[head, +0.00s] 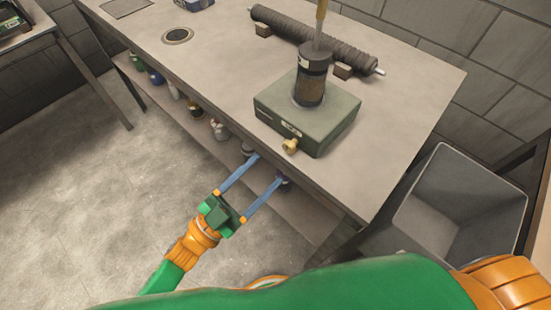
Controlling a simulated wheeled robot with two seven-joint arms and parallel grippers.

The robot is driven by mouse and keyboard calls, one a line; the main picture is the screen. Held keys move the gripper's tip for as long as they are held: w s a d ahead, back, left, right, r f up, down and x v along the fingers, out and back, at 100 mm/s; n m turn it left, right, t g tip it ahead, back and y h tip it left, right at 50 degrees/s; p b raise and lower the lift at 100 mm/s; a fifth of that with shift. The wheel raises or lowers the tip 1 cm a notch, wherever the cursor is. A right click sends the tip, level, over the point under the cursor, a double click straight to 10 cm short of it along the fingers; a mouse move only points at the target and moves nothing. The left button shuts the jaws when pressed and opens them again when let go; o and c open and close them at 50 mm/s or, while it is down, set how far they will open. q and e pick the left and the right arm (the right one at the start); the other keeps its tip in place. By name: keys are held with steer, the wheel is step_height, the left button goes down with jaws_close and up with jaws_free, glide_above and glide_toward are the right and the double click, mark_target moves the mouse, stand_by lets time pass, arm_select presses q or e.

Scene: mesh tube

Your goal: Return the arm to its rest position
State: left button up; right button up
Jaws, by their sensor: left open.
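My left gripper (250,185) comes in from the lower left on its orange and green arm. Its two blue fingers are spread apart with nothing between them. It is in front of the workbench's front edge, with the lower shelf and its jars behind the fingertips. My right gripper is not in view; a large green and orange part of my own body fills the bottom right.
The workbench (215,75) bears a green box (330,115) with a dark cylinder (311,85) upright on it. A long dark mesh roll (320,38) lies behind on blocks. A grey bin (465,210) stands at right. Floor at left (80,200) is clear.

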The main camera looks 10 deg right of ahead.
arm_select(q)
steer(key=shift+s+a+f, duration=0.15)
steer(key=shift+s+a, duration=0.05)
steer(key=shift+a, duration=0.1)
